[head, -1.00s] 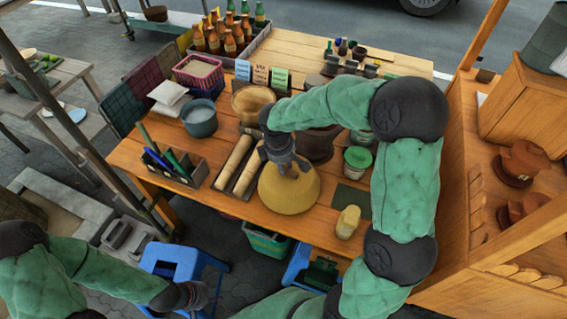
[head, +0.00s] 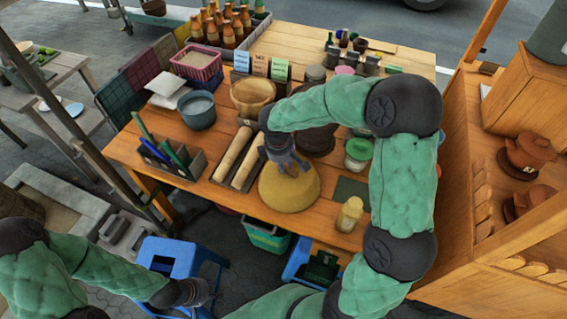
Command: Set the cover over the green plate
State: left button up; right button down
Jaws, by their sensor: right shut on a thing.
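The cover is a yellow-tan dome (head: 290,195) at the front middle of the wooden table. My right gripper (head: 287,166) comes down from above and is shut on the top of the cover. The dome looks upright; I cannot tell whether its rim touches the table. No green plate shows; the area under the dome is hidden. My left gripper (head: 202,296) is low at the front left, away from the cover, and its fingers are too dark and small to read.
Left of the cover is a tray with two rolls (head: 236,160). A dark green square mat (head: 352,191) and a jar (head: 350,214) are on its right. Behind stand a wooden bowl (head: 253,95), a dark mortar (head: 318,138) and a green-lidded pot (head: 359,153).

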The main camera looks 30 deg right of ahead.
jog(key=c, duration=1)
grip_release()
jog(key=shift+r, duration=0.1)
jog(key=r, duration=0.4)
jog(key=a+r, duration=0.1)
jog(key=r, duration=0.2)
jog(key=s+a+r, duration=0.1)
jog(key=r, duration=0.3)
jog(key=shift+r, duration=0.3)
